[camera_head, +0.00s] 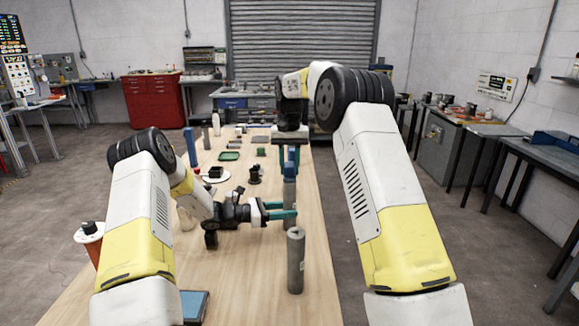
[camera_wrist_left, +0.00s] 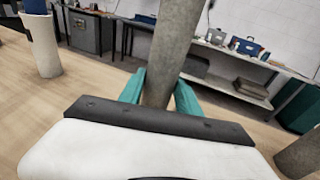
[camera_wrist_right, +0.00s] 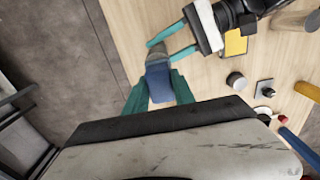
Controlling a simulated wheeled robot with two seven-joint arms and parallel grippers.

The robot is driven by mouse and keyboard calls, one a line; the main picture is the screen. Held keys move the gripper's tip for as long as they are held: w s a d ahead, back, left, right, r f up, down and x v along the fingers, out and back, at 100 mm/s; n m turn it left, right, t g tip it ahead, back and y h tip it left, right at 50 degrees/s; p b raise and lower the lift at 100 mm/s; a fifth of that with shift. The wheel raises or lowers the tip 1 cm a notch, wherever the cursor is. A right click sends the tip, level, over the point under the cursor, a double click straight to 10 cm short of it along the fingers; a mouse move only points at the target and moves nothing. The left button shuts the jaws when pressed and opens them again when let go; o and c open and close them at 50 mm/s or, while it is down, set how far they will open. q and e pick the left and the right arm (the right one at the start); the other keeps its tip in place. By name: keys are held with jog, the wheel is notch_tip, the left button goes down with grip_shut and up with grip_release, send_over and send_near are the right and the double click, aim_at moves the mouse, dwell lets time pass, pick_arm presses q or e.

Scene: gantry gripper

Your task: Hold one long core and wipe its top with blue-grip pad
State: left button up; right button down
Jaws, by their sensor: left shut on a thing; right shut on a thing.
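A long grey core (camera_head: 290,221) stands upright near the table's right edge. My left gripper (camera_head: 284,210) is shut around it from the left; the core also shows between the teal fingers in the left wrist view (camera_wrist_left: 172,50). My right gripper (camera_head: 290,152) is above, pointing down and shut on the blue-grip pad (camera_head: 290,168). In the right wrist view the blue grip (camera_wrist_right: 159,83) sits between the fingers, in line with the core's top. The pad's underside is hidden, so I cannot tell whether it touches the core. A second grey core (camera_head: 295,262) stands nearer the front.
A blue tray (camera_head: 195,306) lies at the front. Bare wood (camera_head: 245,285) is clear at front centre.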

jog(key=s, duration=0.4)
jog(key=shift+f, duration=0.1)
jog(key=shift+s, duration=0.2)
notch_tip(320, 180, up, 8)
send_over(290, 172)
jog(key=s, duration=0.2)
jog(key=shift+f, duration=0.1)
dwell(0.6)
